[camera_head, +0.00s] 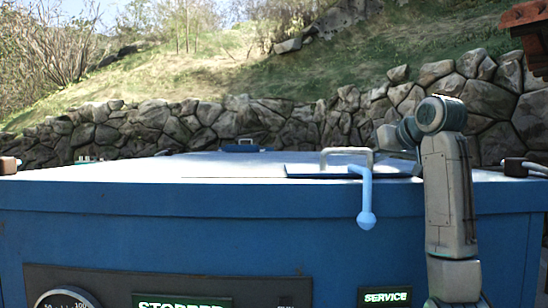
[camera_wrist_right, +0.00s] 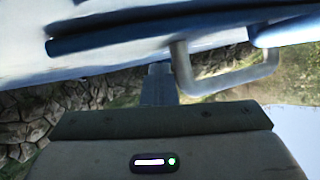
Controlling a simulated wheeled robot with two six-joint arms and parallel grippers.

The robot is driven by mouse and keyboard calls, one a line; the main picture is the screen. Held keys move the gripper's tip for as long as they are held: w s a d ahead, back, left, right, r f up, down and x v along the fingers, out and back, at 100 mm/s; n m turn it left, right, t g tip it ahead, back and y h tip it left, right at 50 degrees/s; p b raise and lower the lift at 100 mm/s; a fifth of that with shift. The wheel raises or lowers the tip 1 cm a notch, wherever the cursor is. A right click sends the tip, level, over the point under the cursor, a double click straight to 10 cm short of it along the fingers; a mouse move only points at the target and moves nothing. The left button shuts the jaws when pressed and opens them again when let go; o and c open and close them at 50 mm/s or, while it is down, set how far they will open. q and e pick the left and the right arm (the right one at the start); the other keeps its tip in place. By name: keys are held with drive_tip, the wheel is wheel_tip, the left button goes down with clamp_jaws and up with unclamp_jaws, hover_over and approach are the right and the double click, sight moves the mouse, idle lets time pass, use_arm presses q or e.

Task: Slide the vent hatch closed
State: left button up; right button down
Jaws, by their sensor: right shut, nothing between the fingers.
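The vent hatch appears as a flat blue panel (camera_head: 310,171) on top of the blue cabinet. A grey U-shaped handle (camera_head: 347,151) stands up from it. In the right wrist view the hatch edge (camera_wrist_right: 150,32) runs across the top and the handle (camera_wrist_right: 232,82) hangs down. My right gripper (camera_head: 386,136) is shut and empty, just right of the handle in the head view. In the right wrist view its fingers (camera_wrist_right: 158,70) are beside one handle post; whether they touch it I cannot tell. The hatch opening is not visible. My left gripper is not in view.
A light blue lever (camera_head: 366,200) hangs over the front edge of the cabinet (camera_head: 200,225), close to the handle. The front has a gauge (camera_head: 64,299), a "STOPPED" display (camera_head: 182,301) and a "SERVICE" sign (camera_head: 385,297). A stone wall (camera_head: 220,122) stands behind.

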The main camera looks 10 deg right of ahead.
drive_tip(key=shift+w+a, duration=0.95)
drive_tip(key=shift+a, duration=3)
drive_tip(key=shift+w+a, duration=1)
drive_tip(key=shift+a, duration=2.9)
drive_tip(key=shift+w+a, duration=0.95)
drive_tip(key=shift+a, duration=3)
drive_tip(key=shift+r, duration=0.2)
drive_tip(key=shift+s+d+r, duration=0.15)
drive_tip(key=shift+d+r, duration=0.6)
drive_tip(key=shift+s+d+r, duration=0.1)
drive_tip(key=shift+d+r, duration=0.2)
drive_tip(key=shift+r, duration=0.25)
